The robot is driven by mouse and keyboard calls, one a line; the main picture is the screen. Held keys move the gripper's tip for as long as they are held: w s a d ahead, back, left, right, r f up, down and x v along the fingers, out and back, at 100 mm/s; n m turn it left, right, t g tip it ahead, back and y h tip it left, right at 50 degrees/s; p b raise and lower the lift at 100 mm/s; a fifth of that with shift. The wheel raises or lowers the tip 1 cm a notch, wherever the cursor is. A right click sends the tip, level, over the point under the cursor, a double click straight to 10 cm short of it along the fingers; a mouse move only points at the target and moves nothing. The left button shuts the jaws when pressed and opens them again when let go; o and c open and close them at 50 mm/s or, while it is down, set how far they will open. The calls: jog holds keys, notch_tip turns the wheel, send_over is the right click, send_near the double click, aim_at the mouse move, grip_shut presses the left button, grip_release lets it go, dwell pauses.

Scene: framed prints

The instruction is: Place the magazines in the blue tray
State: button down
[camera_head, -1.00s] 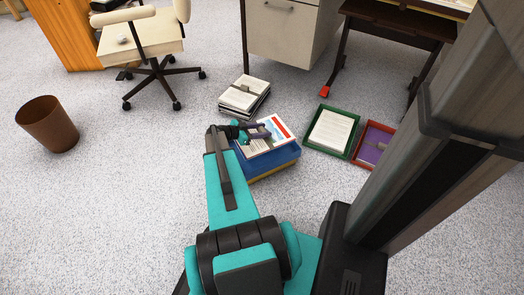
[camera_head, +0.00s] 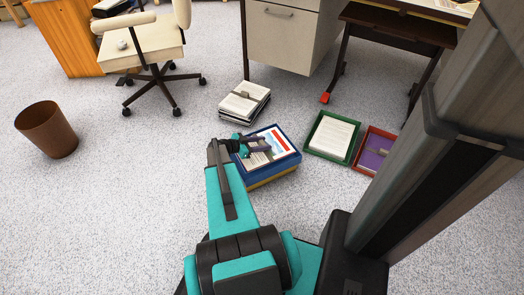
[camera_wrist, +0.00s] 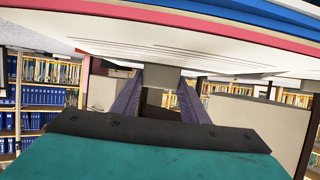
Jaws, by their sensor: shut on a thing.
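The blue tray (camera_head: 278,171) stands on the floor on top of a yellow tray (camera_head: 272,180). A magazine (camera_head: 284,143) with a white, red and blue cover lies within the blue tray's rim. My gripper (camera_head: 258,145) reaches over the tray from the left and is shut on the magazine's near left part. In the wrist view, my gripper's purple fingers (camera_wrist: 158,80) meet at the pale magazine (camera_wrist: 150,40), with pink and blue edges beyond it. Whether other magazines lie beneath it is hidden.
A stack of papers (camera_head: 244,101) sits on the floor behind the tray. A green tray (camera_head: 309,148) with papers and a red tray (camera_head: 362,169) with a purple item are to its right. A brown bin (camera_head: 46,129) and an office chair (camera_head: 154,49) stand left. The floor left of the tray is clear.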

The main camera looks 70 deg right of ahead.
jog(key=shift+f+b, duration=0.6)
jog(key=shift+f, duration=1.7)
jog(key=c, duration=1)
grip_release()
jog(key=shift+f, duration=0.1)
jog(key=shift+c, duration=0.2)
jog(key=p+v, duration=0.2)
jog(key=v, duration=0.9)
jog(key=shift+s, duration=0.1)
jog(key=shift+w+a+r+p, duration=0.25)
jog(key=shift+w+a+p, duration=0.1)
jog(key=shift+a, duration=0.05)
